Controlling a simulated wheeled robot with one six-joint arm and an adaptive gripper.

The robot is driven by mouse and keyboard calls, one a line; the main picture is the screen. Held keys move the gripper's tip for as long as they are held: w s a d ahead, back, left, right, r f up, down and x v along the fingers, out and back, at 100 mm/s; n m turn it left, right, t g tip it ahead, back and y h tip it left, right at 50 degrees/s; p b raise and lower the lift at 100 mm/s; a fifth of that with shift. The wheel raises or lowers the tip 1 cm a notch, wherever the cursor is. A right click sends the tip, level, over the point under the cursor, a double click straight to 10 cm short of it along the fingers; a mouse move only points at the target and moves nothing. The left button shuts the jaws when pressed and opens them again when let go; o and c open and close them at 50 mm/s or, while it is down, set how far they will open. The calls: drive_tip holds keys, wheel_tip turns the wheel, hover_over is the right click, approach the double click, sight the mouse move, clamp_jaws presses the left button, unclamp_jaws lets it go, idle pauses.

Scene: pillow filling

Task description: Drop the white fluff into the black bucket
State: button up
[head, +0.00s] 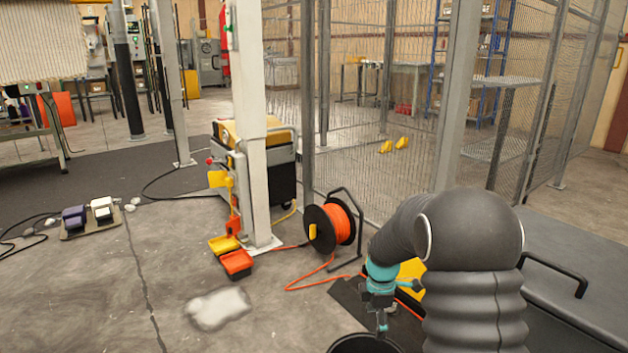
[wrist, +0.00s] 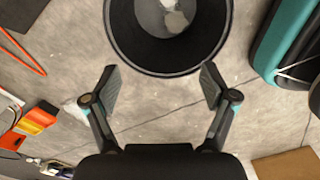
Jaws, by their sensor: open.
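The black bucket (head: 365,345) is cut off by the bottom edge of the head view. Its round rim and dark inner wall (wrist: 140,52) fill the top of the wrist view. A small clump of white fluff (wrist: 176,20) shows inside the bucket, against a paler bottom. My gripper (head: 382,322) is just above the bucket's far rim in the head view. In the wrist view my gripper (wrist: 161,80) has its two fingers spread wide with nothing between them. A flat white fluffy patch (head: 218,308) lies on the floor left of the bucket.
An orange cable reel (head: 331,222) and red and yellow bins (head: 236,262) stand behind, near a white post (head: 254,130). A mesh fence (head: 350,110) closes off the back. The concrete floor at left front is mostly clear.

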wheel_tip(320, 180, up, 5)
drive_tip(key=shift+f, duration=0.1)
idle(0.4)
